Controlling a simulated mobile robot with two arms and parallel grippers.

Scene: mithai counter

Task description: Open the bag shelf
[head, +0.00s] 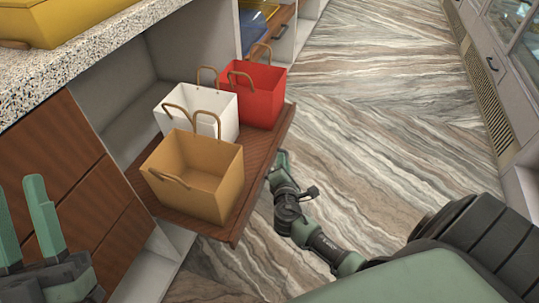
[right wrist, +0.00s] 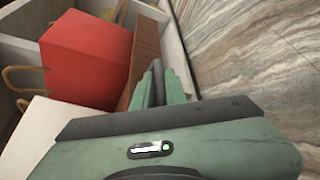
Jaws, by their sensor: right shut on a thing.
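The bag shelf (head: 226,226) is a brown wooden pull-out board, standing well out from the counter over the floor. It carries a tan bag (head: 196,178), a white bag (head: 215,106) and a red bag (head: 262,98), all upright with handles. My right gripper (head: 281,160) is at the shelf's outer edge. In the right wrist view, its green fingers (right wrist: 166,84) are shut on a dark handle (right wrist: 181,62) beside the wooden edge; the grip itself is partly hidden. My left gripper (head: 27,222) is empty and open, its fingers apart, in front of the drawer fronts.
The speckled counter top (head: 88,57) bears a yellow container (head: 75,18). Brown drawer fronts (head: 62,165) lie left of the shelf. Another open drawer (head: 275,32) is farther back. The striped floor (head: 385,90) is clear up to the cabinet (head: 490,95) at right.

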